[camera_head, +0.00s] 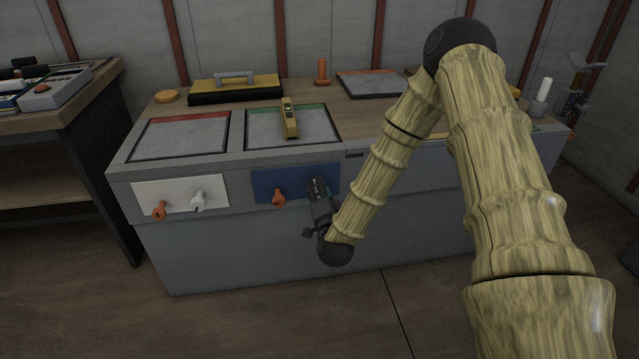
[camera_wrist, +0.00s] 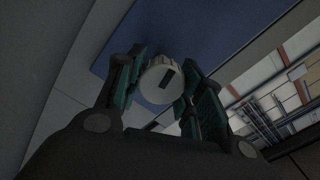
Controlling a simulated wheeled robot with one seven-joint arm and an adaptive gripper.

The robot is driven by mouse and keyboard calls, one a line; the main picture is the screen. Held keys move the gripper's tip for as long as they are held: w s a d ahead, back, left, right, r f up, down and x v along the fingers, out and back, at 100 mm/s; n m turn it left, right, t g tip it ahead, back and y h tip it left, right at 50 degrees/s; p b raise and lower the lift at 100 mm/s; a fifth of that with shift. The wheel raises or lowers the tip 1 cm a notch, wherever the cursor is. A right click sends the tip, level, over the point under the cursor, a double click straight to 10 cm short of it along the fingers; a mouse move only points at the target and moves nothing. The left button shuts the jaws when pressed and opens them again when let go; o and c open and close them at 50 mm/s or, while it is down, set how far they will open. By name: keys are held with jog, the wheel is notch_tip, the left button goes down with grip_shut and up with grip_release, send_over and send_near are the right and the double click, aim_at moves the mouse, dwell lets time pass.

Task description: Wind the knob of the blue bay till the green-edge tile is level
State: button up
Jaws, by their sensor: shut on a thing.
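The blue bay's panel (camera_head: 263,194) is on the front of the grey bench, and it also shows in the wrist view (camera_wrist: 190,30). An orange knob (camera_head: 279,197) sits on its left part. My gripper (camera_head: 318,186) is at the panel's right part. In the wrist view my gripper (camera_wrist: 165,85) is shut on a white round knob (camera_wrist: 160,81) with a dark mark, one finger on each side. The green-edge tile (camera_head: 262,129) lies in the bench top above the blue panel. A yellow level (camera_head: 289,120) rests on it. Its bubble is too small to read.
A white panel (camera_head: 150,192) with an orange and a white knob is to the left. A red-edge tile (camera_head: 178,138) lies beside the green-edge tile. A yellow and black case (camera_head: 235,89) and an orange peg (camera_head: 321,72) stand behind. My arm hides the bench's right part.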

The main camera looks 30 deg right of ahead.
jog(key=n+p, duration=0.3)
jog(key=n, duration=0.1)
jog(key=shift+a+r+n, duration=0.1)
jog(key=shift+r+n, duration=0.05)
jog(key=shift+n, duration=0.15)
jog(key=shift+n+p, duration=0.55)
jog(key=shift+n, duration=0.05)
jog(key=o, duration=1)
jog(key=v, duration=1.2)
